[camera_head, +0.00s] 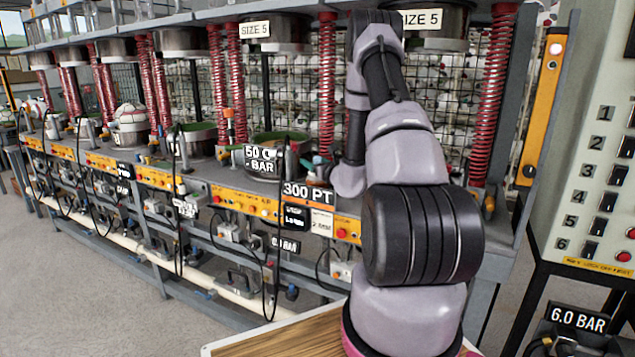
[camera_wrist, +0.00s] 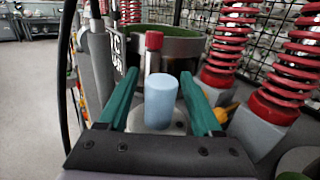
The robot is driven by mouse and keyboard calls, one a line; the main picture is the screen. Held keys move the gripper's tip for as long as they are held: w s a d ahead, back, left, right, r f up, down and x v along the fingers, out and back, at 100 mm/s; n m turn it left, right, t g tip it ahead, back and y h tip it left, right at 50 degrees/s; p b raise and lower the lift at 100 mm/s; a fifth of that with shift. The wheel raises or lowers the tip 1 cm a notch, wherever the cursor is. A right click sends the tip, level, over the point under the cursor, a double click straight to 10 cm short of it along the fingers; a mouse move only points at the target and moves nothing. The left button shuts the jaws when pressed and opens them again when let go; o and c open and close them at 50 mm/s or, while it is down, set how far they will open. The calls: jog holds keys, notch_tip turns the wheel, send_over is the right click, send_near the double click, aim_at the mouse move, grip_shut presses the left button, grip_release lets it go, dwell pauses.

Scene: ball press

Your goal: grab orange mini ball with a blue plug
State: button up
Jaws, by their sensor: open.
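In the wrist view, my gripper (camera_wrist: 160,74) is open, with its two teal fingers spread. A light blue cylindrical plug (camera_wrist: 161,103) stands upright between the fingers, with visible gaps on both sides. Its lower end meets a pale rounded base (camera_wrist: 174,128), partly hidden by the gripper body. An orange-yellow piece (camera_wrist: 228,111) shows just right of the right finger; its shape is partly hidden, and I cannot tell whether it is the mini ball. In the head view, the teal fingers (camera_head: 318,160) show small beside the press bench, left of my arm.
A red-capped post (camera_wrist: 154,50) stands just behind the plug, before a round green-lined mould (camera_wrist: 178,42). Red springs (camera_wrist: 290,75) stand close on the right. The press bench (camera_head: 150,178) runs along the left, with hanging black hoses. A control cabinet (camera_head: 590,150) stands at right.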

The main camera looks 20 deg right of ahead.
grip_shut()
dwell(1.3)
